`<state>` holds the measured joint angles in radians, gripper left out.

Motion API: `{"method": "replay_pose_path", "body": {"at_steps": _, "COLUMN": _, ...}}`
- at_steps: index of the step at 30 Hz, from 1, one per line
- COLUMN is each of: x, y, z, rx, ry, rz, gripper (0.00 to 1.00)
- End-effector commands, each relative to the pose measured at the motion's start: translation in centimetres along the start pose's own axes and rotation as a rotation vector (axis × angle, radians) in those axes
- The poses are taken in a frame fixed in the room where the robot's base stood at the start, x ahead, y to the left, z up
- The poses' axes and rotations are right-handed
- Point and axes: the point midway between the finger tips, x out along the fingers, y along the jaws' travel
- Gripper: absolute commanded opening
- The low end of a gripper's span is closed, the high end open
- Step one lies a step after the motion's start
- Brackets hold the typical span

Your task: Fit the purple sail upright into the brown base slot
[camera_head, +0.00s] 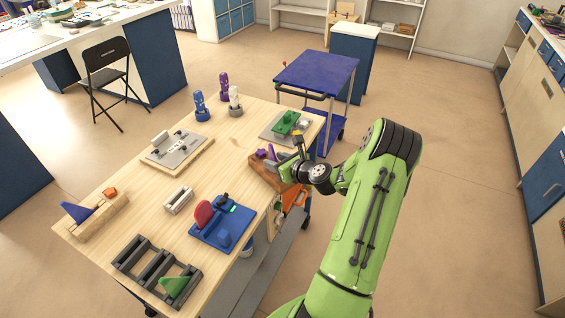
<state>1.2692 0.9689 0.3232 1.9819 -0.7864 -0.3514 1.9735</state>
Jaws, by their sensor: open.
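The brown base (258,172) lies near the right edge of the wooden table. A small purple piece that looks like the purple sail (271,152) stands up at the base, just left of my gripper. My gripper (284,168) is at the right side of the base, low and close to the purple piece, and is open. The gripper and wrist hide part of the base. I cannot tell whether the purple piece sits in the slot or whether the fingers touch it.
A grey board with a green piece (287,122) lies behind the gripper. A blue tray (213,238) with a red piece, a dark rack (128,262) and a wooden block (97,222) are nearer. Bottles (201,108) stand at the back. The table's middle (222,165) is clear.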

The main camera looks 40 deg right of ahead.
Motion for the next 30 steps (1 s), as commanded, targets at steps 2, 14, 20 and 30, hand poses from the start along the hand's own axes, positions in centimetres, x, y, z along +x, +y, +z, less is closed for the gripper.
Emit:
{"method": "replay_pose_path", "body": {"at_steps": 2, "x": -1.2, "y": -0.1, "z": 0.0, "rx": 0.002, "ry": 0.002, "rz": -0.004, "gripper": 0.45}}
{"method": "replay_pose_path", "body": {"at_steps": 14, "x": -12.1, "y": -0.1, "z": 0.1, "rx": 0.004, "ry": 0.002, "rz": -0.006, "gripper": 0.45}}
{"method": "replay_pose_path", "body": {"at_steps": 20, "x": -15.2, "y": -0.1, "z": 0.1, "rx": 0.002, "ry": -0.001, "rz": -0.003, "gripper": 0.45}}
{"method": "replay_pose_path", "body": {"at_steps": 30, "x": -15.5, "y": 0.0, "z": 0.0, "rx": 0.000, "ry": -0.001, "rz": 0.000, "gripper": 0.45}}
